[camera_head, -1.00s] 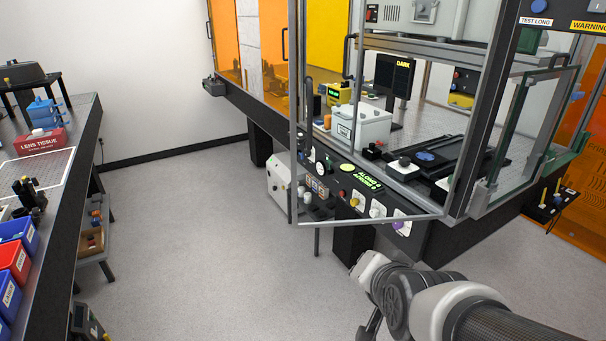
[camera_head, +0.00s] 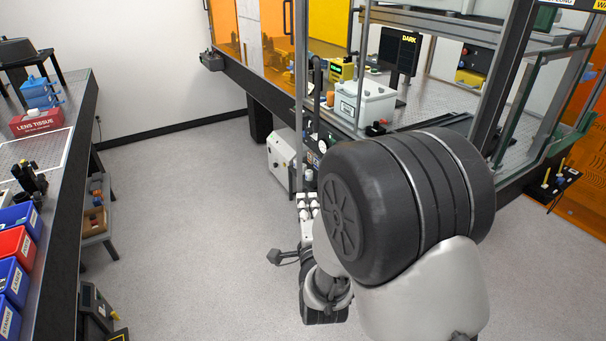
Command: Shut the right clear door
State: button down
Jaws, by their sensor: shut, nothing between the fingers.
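The clear door (camera_head: 299,90) in its grey metal frame stands swung out from the front of the enclosure. Its long upright edge shows left of centre, and most of its lower part is hidden behind my arm. My gripper (camera_head: 307,204) shows small beyond my wrist, near the lower end of that upright edge. Its fingers look shut and hold nothing. I cannot tell whether it touches the door frame.
A clear panel with a greenish edge (camera_head: 521,110) stands at the enclosure's right. A white box (camera_head: 366,102) sits inside on the table. A side bench (camera_head: 88,120) with bins runs along the left. The grey floor (camera_head: 190,230) between is clear.

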aim_at(302, 168)
jog(key=w, duration=0.3)
jog(key=w+a+b, duration=0.1)
jog(key=w, duration=0.7)
jog(key=shift+w+a, duration=0.1)
jog(key=shift+a, duration=0.3)
jog(key=shift+w, duration=0.1)
